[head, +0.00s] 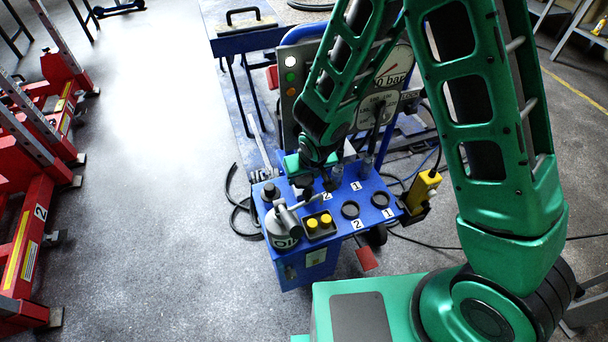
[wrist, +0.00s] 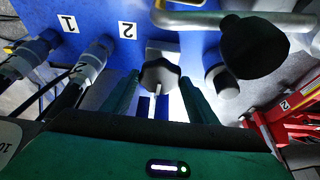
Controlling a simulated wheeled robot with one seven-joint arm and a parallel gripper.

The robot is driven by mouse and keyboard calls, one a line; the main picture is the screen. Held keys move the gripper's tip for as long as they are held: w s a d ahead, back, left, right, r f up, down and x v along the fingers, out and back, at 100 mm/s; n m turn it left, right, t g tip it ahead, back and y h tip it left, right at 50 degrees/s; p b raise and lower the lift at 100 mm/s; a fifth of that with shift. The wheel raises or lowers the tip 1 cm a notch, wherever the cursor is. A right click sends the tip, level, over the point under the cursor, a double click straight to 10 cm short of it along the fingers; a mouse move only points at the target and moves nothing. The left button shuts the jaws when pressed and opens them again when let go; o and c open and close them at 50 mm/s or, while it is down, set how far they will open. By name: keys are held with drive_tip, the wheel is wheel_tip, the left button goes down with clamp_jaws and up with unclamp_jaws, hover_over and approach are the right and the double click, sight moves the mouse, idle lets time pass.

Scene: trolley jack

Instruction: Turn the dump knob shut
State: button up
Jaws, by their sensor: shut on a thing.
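The dump knob, a dark lobed knob (wrist: 160,73) on a thin stem, shows in the wrist view against the blue panel. My gripper (wrist: 159,80) has one green finger on each side of it and is shut on it. In the head view my gripper (head: 312,172) reaches down over the back left of the blue trolley top (head: 335,212). The knob cannot be made out there, behind my gripper and wrist. Its turned angle cannot be read.
A bent grey handle (wrist: 195,20) with a big black ball grip (wrist: 255,46) is close beside the knob. Hose couplings (wrist: 92,62) stand on the other side. An oil can (head: 282,228) and a yellow-button box (head: 319,224) sit at the trolley's front. Red lift equipment (head: 35,215) is far left.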

drive_tip(key=shift+w+d+r, duration=0.1)
drive_tip(key=shift+w, duration=0.15)
drive_tip(key=o, duration=1)
drive_tip(key=shift+o, duration=0.2)
drive_tip(key=shift+s, duration=0.1)
drive_tip(key=v, duration=1)
drive_tip(key=shift+s+r, duration=0.15)
drive_tip(key=shift+r, duration=0.1)
